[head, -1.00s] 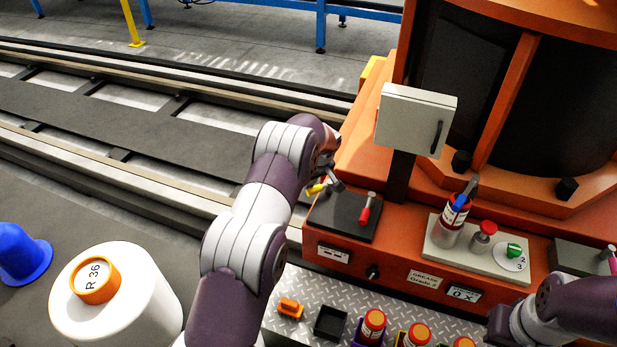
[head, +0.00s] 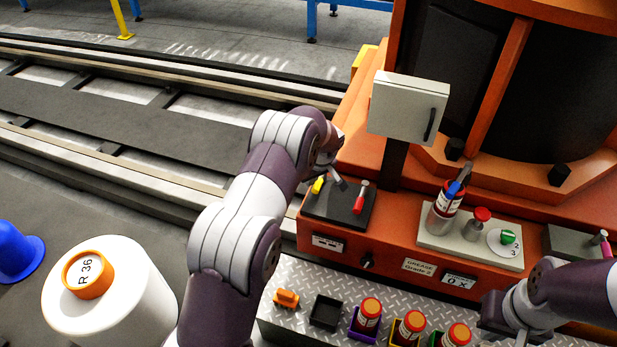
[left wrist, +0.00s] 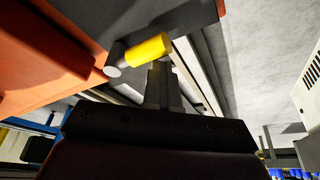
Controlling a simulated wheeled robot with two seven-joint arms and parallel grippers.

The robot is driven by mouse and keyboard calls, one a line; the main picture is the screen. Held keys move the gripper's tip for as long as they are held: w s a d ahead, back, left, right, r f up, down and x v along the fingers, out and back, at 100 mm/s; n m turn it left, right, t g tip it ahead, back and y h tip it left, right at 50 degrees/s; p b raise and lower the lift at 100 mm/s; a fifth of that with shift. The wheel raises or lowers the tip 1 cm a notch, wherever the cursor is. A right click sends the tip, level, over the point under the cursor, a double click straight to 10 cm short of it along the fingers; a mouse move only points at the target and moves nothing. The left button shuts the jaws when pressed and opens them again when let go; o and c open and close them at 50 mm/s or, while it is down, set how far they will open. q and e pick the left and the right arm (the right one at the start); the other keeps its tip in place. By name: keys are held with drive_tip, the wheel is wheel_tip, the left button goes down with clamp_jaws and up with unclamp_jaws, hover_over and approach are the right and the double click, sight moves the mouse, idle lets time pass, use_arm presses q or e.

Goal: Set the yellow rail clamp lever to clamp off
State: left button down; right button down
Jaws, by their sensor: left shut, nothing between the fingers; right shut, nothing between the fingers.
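The yellow lever (head: 318,185) stands on the dark plate (head: 337,207) at the left end of the orange machine base. In the left wrist view its yellow grip (left wrist: 149,49) shows close by, with a grey shaft beside it. My left gripper (head: 341,183) is shut and empty, just right of the yellow grip. In the left wrist view its fingers (left wrist: 163,86) end right at the grip, seemingly touching it. My right gripper (head: 488,318) is shut and empty at the lower right. No clamp marking is readable.
A red-handled lever (head: 360,198) stands on the same plate, right of my left gripper. A grey box (head: 408,106) overhangs behind. A grey panel (head: 432,236) holds a bottle and a green knob. Several red bottles stand in front. Rails run behind at the left.

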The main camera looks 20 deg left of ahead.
use_arm(q)
drive_tip(key=shift+s+d+f, duration=0.25)
drive_tip(key=shift+d, duration=0.1)
drive_tip(key=shift+a, duration=0.1)
